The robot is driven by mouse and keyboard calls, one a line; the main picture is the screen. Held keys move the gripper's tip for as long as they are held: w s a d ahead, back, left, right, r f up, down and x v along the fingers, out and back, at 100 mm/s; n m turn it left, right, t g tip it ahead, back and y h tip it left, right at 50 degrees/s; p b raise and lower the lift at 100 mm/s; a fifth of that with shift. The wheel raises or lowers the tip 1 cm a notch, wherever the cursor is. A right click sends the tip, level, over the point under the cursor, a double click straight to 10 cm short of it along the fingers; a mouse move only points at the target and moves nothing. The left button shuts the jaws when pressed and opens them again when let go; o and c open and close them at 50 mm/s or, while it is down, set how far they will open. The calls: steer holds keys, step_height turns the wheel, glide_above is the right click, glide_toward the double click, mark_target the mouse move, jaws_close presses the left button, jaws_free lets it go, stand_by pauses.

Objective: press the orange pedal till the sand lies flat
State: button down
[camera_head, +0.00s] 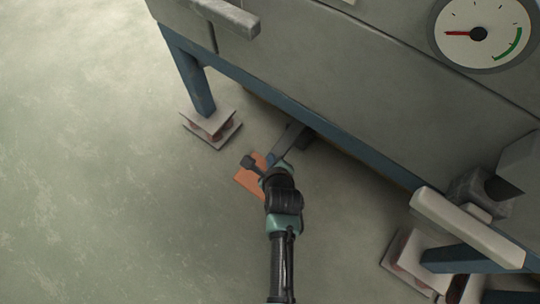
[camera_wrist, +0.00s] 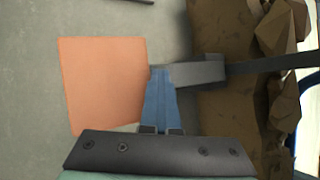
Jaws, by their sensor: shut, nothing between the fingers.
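The orange pedal (camera_head: 249,182) lies low near the floor in front of the machine, partly hidden by my arm. In the wrist view the pedal (camera_wrist: 103,85) is a flat orange plate at the left. A grey bar (camera_wrist: 195,72) runs from beside it toward the machine. My gripper (camera_wrist: 160,72) is shut and empty, its blue fingers over the pedal's right edge and the near end of the bar. I cannot tell whether they touch. In the head view my gripper (camera_head: 280,158) points down beside the pedal. No sand surface is clearly visible.
The grey machine (camera_head: 330,75) stands on blue legs with layered feet (camera_head: 210,129). A dial (camera_head: 481,34) has its red needle pointing left, away from the green arc. Brown lumpy material (camera_wrist: 228,115) shows right in the wrist view. Floor at the left is clear.

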steer(key=shift+s+a+f+b, duration=0.15)
steer(key=shift+f+b, duration=0.25)
steer(key=shift+f, duration=0.45)
steer(key=shift+s+a+f+b, duration=0.15)
steer(key=shift+f+b, duration=0.25)
steer(key=shift+f, duration=0.45)
stand_by(1.0)
steer(key=shift+d, duration=0.1)
step_height(320, 180, up, 5)
steer(key=p, duration=0.6)
steer(key=shift+r, duration=0.15)
steer(key=shift+r+p, duration=0.35)
steer(key=shift+r, duration=0.05)
steer(key=shift+w+d, duration=0.1)
steer(key=shift+w, duration=0.05)
steer(key=shift+r, duration=0.1)
steer(key=r+p, duration=0.5)
steer(key=shift+w+d, duration=0.15)
steer(key=shift+w, duration=0.05)
